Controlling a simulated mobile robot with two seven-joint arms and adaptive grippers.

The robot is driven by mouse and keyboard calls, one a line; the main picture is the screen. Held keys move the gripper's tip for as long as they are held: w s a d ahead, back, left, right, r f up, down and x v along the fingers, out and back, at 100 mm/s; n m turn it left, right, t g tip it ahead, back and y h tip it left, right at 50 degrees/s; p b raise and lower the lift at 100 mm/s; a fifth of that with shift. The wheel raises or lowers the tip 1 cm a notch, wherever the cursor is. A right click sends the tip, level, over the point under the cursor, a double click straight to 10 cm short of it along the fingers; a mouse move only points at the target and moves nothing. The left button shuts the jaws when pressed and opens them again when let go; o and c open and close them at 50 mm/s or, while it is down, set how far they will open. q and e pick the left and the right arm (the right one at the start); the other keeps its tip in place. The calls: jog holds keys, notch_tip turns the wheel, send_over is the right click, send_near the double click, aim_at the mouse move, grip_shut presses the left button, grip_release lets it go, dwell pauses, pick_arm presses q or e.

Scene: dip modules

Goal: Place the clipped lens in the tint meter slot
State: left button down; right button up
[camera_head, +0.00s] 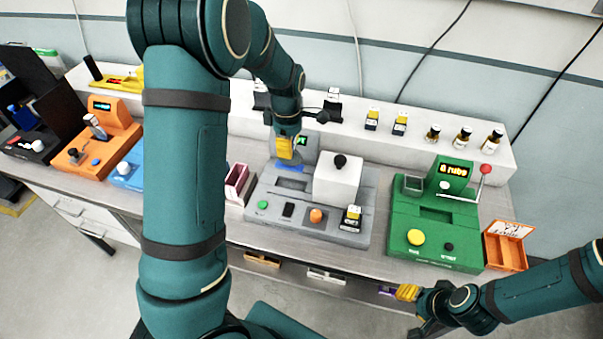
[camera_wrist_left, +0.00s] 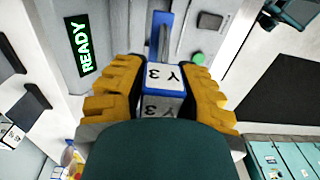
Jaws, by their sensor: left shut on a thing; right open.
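My left gripper (camera_head: 287,147) is shut on a blue clip (camera_wrist_left: 165,77) with a white label reading "Y 3", held between its yellow fingers (camera_wrist_left: 160,92). The lens itself is not clearly visible. The grey machine (camera_head: 268,212), with a green display reading "READY" in the left wrist view (camera_wrist_left: 78,45), lies under this gripper. A blue strip (camera_head: 291,168) shows just below the fingers; I cannot tell whether the clip touches the machine or sits in a slot. My right gripper (camera_head: 408,292) is open and empty, near the table's front edge.
A white block with a black knob (camera_head: 338,180) stands on the grey machine, right of my left gripper. A green machine (camera_head: 435,226) and orange tray (camera_head: 506,247) are further right. Small bottles (camera_head: 463,138) line the white shelf behind. Orange (camera_head: 98,140) and black machines (camera_head: 38,140) stand left.

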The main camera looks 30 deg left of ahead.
aim_at(290, 165)
pick_arm(q)
jog(key=shift+w, duration=0.25)
notch_tip(290, 165, down, 9)
jog(key=shift+f, duration=0.45)
jog(key=shift+f+b, duration=0.15)
jog(key=shift+b, duration=0.15)
jog(key=c, duration=0.8)
grip_release()
